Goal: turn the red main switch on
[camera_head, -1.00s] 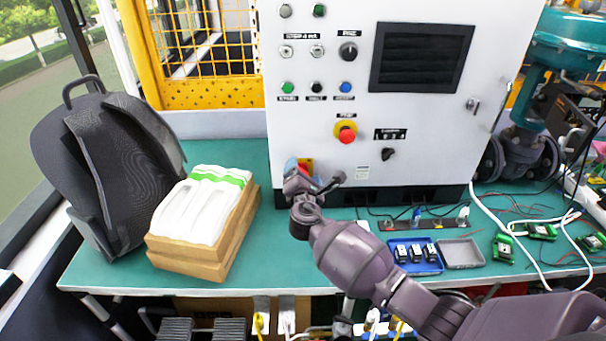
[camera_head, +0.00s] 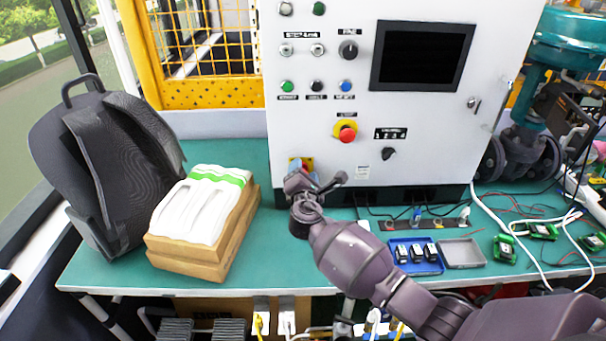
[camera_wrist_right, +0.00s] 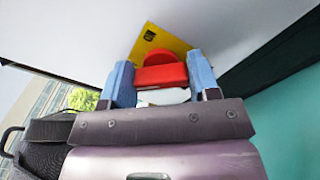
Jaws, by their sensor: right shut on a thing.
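The red main switch (camera_wrist_right: 162,76) sits on a yellow plate (camera_wrist_right: 158,42) on the white cabinet face. In the right wrist view its red handle lies between the two blue fingers of my right gripper (camera_wrist_right: 161,82), which is shut on it. In the head view my right gripper (camera_head: 302,173) is at the cabinet's lower left corner and hides most of the switch; only bits of its yellow plate (camera_head: 308,162) show. The handle's exact angle is hard to tell. My left gripper is not in view.
The white cabinet (camera_head: 430,130) carries a red emergency button (camera_head: 347,134), a dark knob (camera_head: 388,154) and several other controls. A black backpack (camera_head: 105,165) and a wooden box (camera_head: 215,240) stand left on the green bench. A blue tray (camera_head: 416,257) lies to the right.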

